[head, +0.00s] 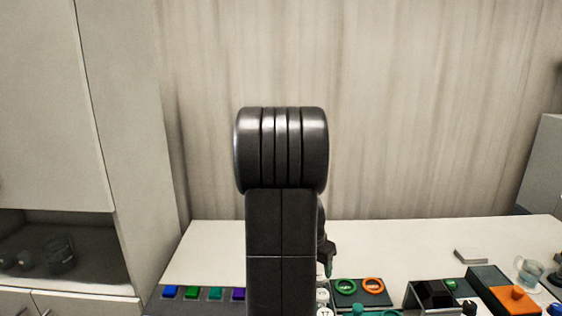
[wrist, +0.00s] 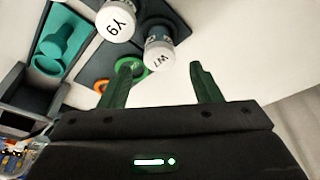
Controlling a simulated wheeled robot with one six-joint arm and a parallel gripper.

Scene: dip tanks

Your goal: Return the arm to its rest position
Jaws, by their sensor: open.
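My gripper (wrist: 161,68) shows in the wrist view with its two green fingers apart and nothing between the fingertips. A white-capped container marked with a W (wrist: 160,54) is in line with the gap, beyond the fingertips. In the head view my arm stands upright in the middle and hides most of the gripper. Only a dark part and a green fingertip show to the right of the arm, above the table (head: 420,238).
A dark board with a green ring (head: 345,286) and an orange ring (head: 373,285) lies right of my arm. Farther right are a dark box (head: 432,294), an orange block (head: 515,299) and a glass beaker (head: 529,271). Coloured blocks (head: 215,293) sit left. The table's back is mostly clear.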

